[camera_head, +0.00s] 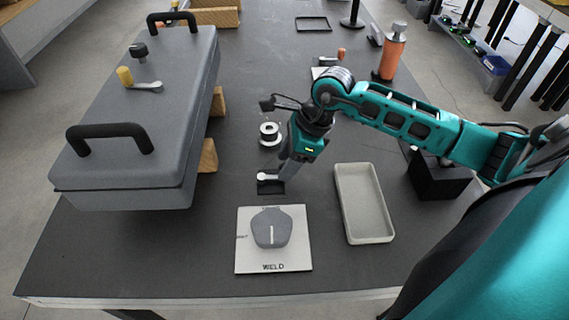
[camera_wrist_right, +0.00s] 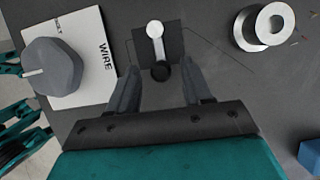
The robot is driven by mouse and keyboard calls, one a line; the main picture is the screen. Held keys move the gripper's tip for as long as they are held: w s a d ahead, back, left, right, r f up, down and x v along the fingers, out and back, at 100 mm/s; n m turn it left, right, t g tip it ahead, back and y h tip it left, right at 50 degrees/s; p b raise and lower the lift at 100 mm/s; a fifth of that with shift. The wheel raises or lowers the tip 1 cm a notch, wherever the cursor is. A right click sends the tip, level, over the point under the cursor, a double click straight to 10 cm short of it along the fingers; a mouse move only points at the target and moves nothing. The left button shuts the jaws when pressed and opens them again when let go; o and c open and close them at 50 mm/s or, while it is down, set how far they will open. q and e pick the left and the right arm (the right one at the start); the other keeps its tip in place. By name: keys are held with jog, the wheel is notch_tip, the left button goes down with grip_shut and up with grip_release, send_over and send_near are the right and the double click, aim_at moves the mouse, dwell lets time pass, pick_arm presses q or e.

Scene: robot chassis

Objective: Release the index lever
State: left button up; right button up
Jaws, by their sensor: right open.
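A small silver lever (camera_head: 266,177) with a black knob sits on a dark square plate on the bench. In the right wrist view the lever (camera_wrist_right: 156,40) has a round silver hub, and its black knob (camera_wrist_right: 161,71) lies between my fingertips. My right gripper (camera_head: 284,174) points down beside this lever; in the right wrist view (camera_wrist_right: 160,70) its two fingers are apart, with space on both sides of the knob. I cannot tell the exact height of the fingers over the knob. My left gripper is not in view.
A white plate (camera_head: 245,259) with a grey selector knob (camera_head: 272,227) lies in front. A beige tray (camera_head: 364,204) is at right, a spool (camera_head: 270,134) behind. A grey chassis box (camera_head: 150,108) with black handles and a yellow-knobbed lever (camera_head: 139,81) stands left. An orange bottle (camera_head: 391,53) stands behind my arm.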

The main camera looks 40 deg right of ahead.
jog(key=v, duration=1.1)
jog(key=shift+a, duration=0.1)
